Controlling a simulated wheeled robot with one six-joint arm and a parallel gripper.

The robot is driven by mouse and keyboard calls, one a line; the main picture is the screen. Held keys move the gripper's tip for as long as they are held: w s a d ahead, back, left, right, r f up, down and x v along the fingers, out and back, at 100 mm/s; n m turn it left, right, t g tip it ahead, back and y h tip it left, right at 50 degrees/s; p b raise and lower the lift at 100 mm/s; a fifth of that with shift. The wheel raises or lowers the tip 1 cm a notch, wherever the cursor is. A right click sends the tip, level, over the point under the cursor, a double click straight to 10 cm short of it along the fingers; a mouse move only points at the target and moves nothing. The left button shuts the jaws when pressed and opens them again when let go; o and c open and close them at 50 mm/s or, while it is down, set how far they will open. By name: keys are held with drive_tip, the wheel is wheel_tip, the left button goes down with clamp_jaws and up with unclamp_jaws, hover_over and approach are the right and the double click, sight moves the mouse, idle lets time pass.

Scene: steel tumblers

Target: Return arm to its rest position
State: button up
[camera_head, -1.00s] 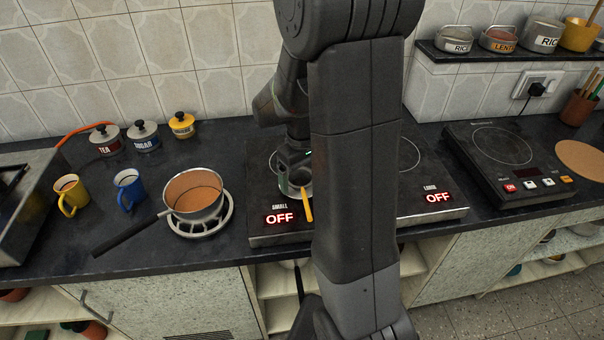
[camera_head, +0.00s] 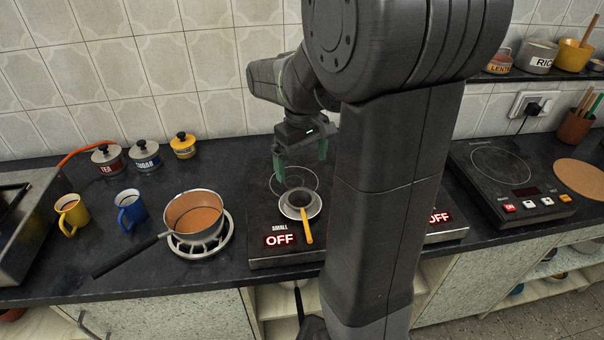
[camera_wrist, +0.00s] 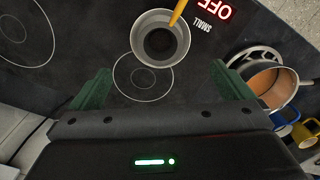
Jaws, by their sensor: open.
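My gripper (camera_head: 301,163) is open and empty above the back of the left-hand cooktop (camera_head: 262,224). Its two green fingers are spread apart in the wrist view (camera_wrist: 168,90). My arm hides the middle of the cooktop.
Jars (camera_head: 146,156) stand near the tiled wall. A second cooktop (camera_head: 515,181) is at right.

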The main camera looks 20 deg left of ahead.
sight(301, 192)
drive_tip(key=shift+r, duration=0.4)
drive_tip(key=shift+f, duration=0.15)
wheel_tip(301, 192, down, 13)
drive_tip(key=shift+r+b, duration=0.15)
drive_tip(key=shift+b, duration=0.35)
drive_tip(key=shift+a+r+p, duration=0.1)
drive_tip(key=shift+r+p, duration=0.2)
drive_tip(key=shift+r, duration=1.2)
drive_tip(key=shift+f, duration=0.1)
